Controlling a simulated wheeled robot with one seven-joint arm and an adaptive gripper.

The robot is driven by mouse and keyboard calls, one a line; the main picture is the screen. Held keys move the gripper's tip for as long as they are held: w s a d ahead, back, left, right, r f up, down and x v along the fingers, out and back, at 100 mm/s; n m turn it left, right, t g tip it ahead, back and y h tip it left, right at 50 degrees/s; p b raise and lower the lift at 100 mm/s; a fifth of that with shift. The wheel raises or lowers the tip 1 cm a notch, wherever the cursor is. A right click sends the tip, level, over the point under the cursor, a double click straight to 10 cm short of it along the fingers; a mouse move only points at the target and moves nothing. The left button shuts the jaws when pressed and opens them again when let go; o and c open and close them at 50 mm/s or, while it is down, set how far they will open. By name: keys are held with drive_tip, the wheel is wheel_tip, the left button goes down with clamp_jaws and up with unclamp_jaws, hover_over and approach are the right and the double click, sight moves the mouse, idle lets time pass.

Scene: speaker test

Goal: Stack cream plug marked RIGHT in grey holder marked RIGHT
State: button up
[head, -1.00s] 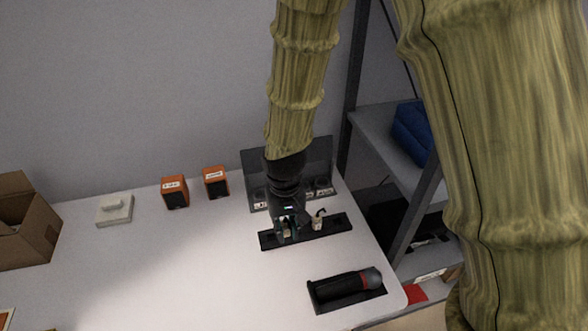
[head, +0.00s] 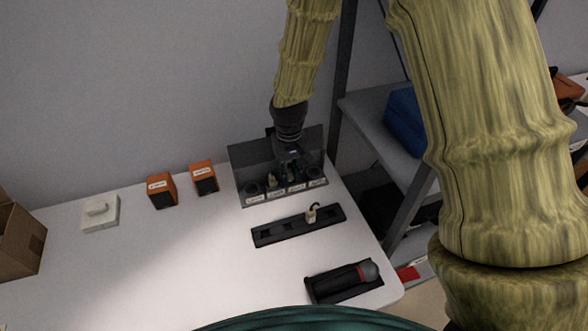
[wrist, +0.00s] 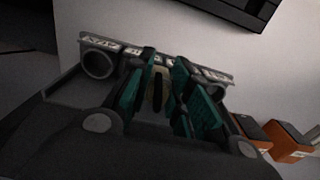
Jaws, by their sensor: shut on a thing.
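My gripper (head: 284,179) is at the grey holder rack (head: 262,158) at the back right of the table, above its row of round holders. In the wrist view the fingers (wrist: 160,98) are shut on a cream plug (wrist: 160,86), mostly hidden between them. I cannot tell whether it touches a holder. The rack's labels are too small to read. Ring-shaped holders show at the left end (head: 252,188) and right end (head: 314,172) of the rack; the middle ones are partly hidden by the gripper. Another cream plug (head: 311,213) with a dark cord stands in the black strip.
The black strip (head: 275,234) lies in front of the rack. Two orange speakers (head: 161,190) (head: 204,178) and a white block (head: 100,212) stand left. The middle of the table is clear.

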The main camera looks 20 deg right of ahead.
drive_tip(key=w, duration=0.1)
drive_tip(key=w+d, duration=0.2)
drive_tip(key=shift+d+f+p, duration=0.15)
drive_tip(key=shift+f+p, duration=0.1)
drive_tip(key=shift+p, duration=0.05)
drive_tip(key=shift+f+p, duration=0.55)
drive_tip(key=shift+f, duration=1.2)
drive_tip(key=shift+s+f, duration=0.15)
drive_tip(key=shift+f, duration=0.4)
drive_tip(key=o, duration=0.9)
drive_tip(key=shift+f, duration=0.2)
